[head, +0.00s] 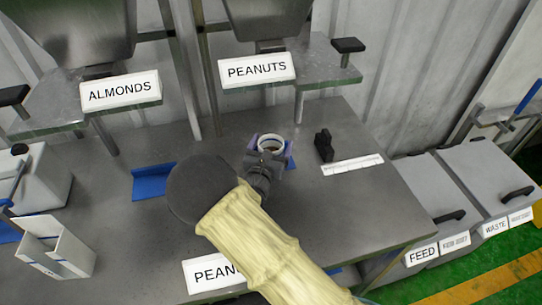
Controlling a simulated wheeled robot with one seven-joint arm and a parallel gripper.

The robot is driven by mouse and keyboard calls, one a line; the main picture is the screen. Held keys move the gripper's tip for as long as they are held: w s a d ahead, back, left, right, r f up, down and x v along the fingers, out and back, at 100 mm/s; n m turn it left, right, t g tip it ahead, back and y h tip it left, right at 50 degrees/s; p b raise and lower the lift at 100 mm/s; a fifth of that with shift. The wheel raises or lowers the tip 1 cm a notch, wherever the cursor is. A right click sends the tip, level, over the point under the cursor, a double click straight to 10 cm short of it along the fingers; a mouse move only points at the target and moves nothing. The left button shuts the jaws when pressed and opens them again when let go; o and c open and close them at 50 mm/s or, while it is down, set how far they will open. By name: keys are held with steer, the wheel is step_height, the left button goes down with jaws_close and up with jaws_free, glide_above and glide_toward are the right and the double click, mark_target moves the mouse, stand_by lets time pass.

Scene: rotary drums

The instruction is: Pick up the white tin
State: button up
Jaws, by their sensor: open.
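The white tin (271,141) stands near the middle of the grey table under the PEANUTS hopper. Its round rim and a dark brown inside show from above; its lower part is hidden by my gripper. My gripper (267,157) is open and right at the tin, on the near side of it. Its purple-grey fingers show at the left and right of the tin. I cannot tell whether they touch it. My arm in its cream sleeve hides the table in front.
A blue bracket (153,182) lies to the left. A small black block (324,146) and a white strip (352,165) are to the right. The PEANUTS shelf (322,66) hangs above behind. An open white box (55,246) stands at left. FEED and WASTE bins (425,185) are beyond the right edge.

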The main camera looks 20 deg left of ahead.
steer(key=c, duration=1.3)
steer(key=shift+o, duration=0.2)
steer(key=shift+r, duration=0.15)
step_height(320, 180, up, 10)
